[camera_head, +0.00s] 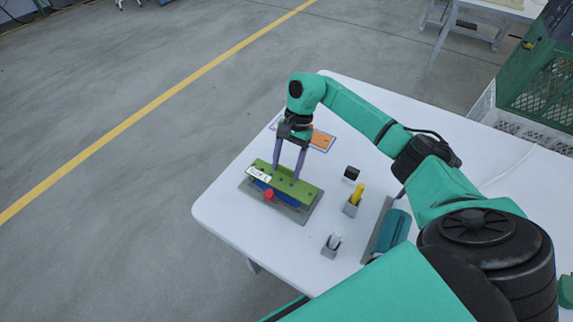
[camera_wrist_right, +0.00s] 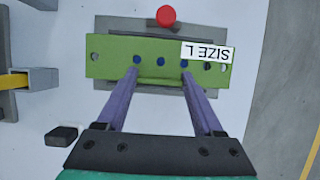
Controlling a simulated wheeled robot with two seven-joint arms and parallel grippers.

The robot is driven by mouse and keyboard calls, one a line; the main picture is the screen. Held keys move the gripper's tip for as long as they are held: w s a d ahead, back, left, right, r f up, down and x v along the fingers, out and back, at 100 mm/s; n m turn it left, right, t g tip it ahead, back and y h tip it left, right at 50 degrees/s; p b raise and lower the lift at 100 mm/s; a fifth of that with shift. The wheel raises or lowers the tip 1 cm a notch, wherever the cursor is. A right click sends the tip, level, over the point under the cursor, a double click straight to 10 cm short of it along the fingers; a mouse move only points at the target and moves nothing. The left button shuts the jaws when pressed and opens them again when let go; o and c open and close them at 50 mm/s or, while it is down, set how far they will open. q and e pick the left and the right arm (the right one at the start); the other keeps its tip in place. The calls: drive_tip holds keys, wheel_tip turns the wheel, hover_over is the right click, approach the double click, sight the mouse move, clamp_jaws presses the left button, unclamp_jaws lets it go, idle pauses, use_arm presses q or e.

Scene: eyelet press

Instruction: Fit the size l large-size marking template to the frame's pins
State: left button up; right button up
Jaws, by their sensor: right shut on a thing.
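The green size L template (camera_head: 305,190) is a flat plate with a white "SIZE L" label; the right wrist view shows it too (camera_wrist_right: 112,58). My right gripper (camera_wrist_right: 160,72) is shut on it, its two purple fingers at the plate's near edge; it also shows in the head view (camera_head: 285,176). The template is over the grey frame (camera_head: 303,217), roughly lined up with it. Blue shows beneath the plate and at several holes along its middle. Whether the plate rests on the frame or hovers just above, and how the pins sit, I cannot tell. My left gripper is out of view.
A red knob (camera_head: 268,195) stands at the frame's front side. An orange plate (camera_head: 322,139) lies behind. To the right are a black block (camera_head: 351,173), a yellow-handled item in a grey holder (camera_head: 357,194), a smaller holder (camera_head: 331,248) and a teal cylinder (camera_head: 395,230).

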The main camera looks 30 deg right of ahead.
idle(0.4)
drive_tip(key=shift+b, duration=0.3)
idle(0.5)
drive_tip(key=shift+b, duration=0.5)
drive_tip(key=shift+b, duration=0.35)
drive_tip(key=shift+f+b, duration=0.4)
drive_tip(key=shift+b, duration=0.2)
idle(0.6)
